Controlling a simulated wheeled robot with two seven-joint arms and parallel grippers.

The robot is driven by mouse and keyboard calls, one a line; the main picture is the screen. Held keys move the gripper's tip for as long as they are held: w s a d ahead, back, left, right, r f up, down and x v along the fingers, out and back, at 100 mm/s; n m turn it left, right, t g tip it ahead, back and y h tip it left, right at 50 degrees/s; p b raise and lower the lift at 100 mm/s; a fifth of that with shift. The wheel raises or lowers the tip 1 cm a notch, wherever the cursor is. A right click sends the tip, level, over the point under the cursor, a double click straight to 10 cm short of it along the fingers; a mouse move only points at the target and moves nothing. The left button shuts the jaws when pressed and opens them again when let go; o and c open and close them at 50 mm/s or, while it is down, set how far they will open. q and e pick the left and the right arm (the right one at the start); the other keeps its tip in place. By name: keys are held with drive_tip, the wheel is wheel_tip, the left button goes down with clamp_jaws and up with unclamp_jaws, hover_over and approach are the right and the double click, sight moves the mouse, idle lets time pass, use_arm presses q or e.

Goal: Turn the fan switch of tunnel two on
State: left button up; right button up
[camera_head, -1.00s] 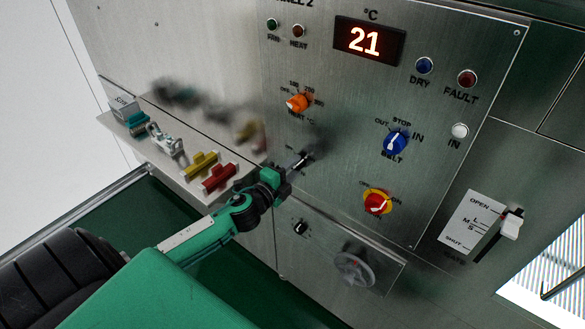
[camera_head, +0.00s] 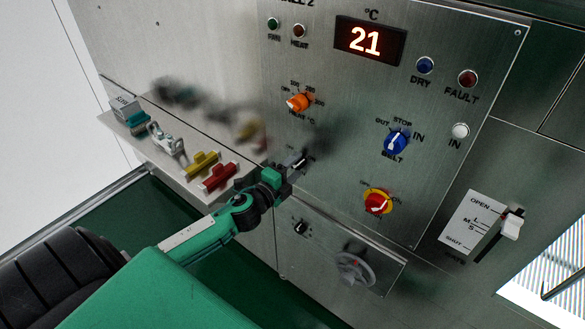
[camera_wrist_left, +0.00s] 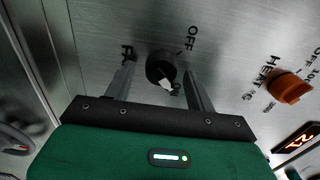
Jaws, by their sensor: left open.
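The tunnel two panel (camera_head: 340,150) stands in front of me, with a display reading 21. In the left wrist view the fan switch is a round black knob (camera_wrist_left: 161,68) with a white pointer, beside an "OFF" mark and a partly hidden label starting with "F". My left gripper (camera_head: 300,160) is open at the panel, with its fingers (camera_wrist_left: 160,82) on either side of the knob. I cannot tell whether they touch it. In the head view the gripper hides the knob. The right gripper is not in view.
An orange heat knob (camera_head: 299,102) is above the gripper. A blue belt knob (camera_head: 396,143) and a red-yellow switch (camera_head: 377,202) are to the right. A small black switch (camera_head: 300,227) and a grey round handle (camera_head: 354,267) are below. A shelf (camera_head: 145,137) holds several coloured items.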

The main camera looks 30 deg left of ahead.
use_arm(q)
drive_tip(key=shift+s, duration=0.1)
drive_tip(key=s+a+b, duration=0.1)
drive_tip(key=s+b, duration=0.3)
drive_tip(key=s, duration=0.9)
drive_tip(key=shift+s, duration=0.3)
drive_tip(key=shift+a, duration=0.1)
